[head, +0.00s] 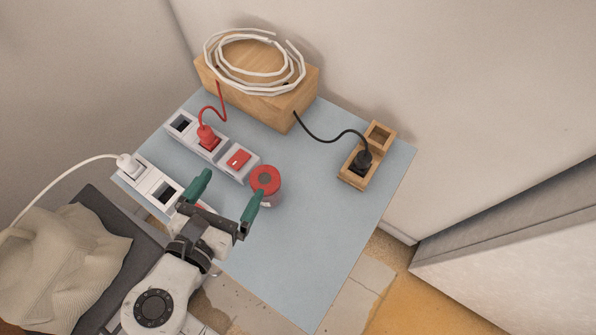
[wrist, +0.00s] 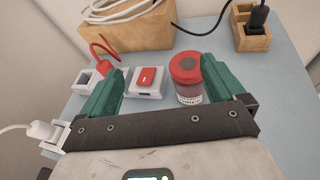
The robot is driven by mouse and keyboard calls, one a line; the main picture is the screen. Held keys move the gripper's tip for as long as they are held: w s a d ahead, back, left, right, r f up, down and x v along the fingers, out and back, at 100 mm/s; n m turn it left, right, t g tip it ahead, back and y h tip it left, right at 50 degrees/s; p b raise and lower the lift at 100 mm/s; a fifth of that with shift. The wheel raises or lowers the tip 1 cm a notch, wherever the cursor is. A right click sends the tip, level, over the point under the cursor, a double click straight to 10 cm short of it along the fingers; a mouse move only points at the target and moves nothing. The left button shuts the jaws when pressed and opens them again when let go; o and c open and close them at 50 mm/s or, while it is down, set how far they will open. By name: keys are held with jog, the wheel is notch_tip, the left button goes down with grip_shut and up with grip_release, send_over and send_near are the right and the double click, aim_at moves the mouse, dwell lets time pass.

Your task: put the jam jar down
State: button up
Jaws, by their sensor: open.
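The jam jar (head: 265,182) has a red lid with a darker round middle and stands upright on the light blue dresser top (head: 310,215). In the wrist view the jar (wrist: 188,82) shows a pale label and dark red contents. My gripper (head: 226,192) is open, with green fingers spread wide. In the wrist view the jar is between the fingers' lines, close beside the right finger (wrist: 225,80); I cannot tell if they touch. The left finger (wrist: 102,92) is well apart from the jar.
A white socket strip with a red plug (head: 208,138) and red switch (head: 238,159) lies left of the jar. A second white strip (head: 150,182) is nearer. A wooden box (head: 265,103) with coiled white cable and a wooden socket block (head: 353,174) stand behind. The right front top is clear.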

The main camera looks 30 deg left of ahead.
aim_at(269, 174)
jog(key=shift+h, duration=0.6)
jog(key=shift+w+d+f, duration=0.4)
jog(key=shift+w+f, duration=0.75)
jog(key=shift+w, duration=0.3)
jog(key=shift+w+d+f, duration=0.4)
jog(key=shift+w+f, duration=0.8)
jog(key=shift+w, duration=0.3)
jog(key=shift+w+d+f, duration=0.4)
jog(key=shift+w+f, duration=0.75)
jog(key=shift+w, duration=0.3)
jog(key=c, duration=1.3)
jog(key=shift+c, duration=0.9)
jog(key=shift+r, duration=0.15)
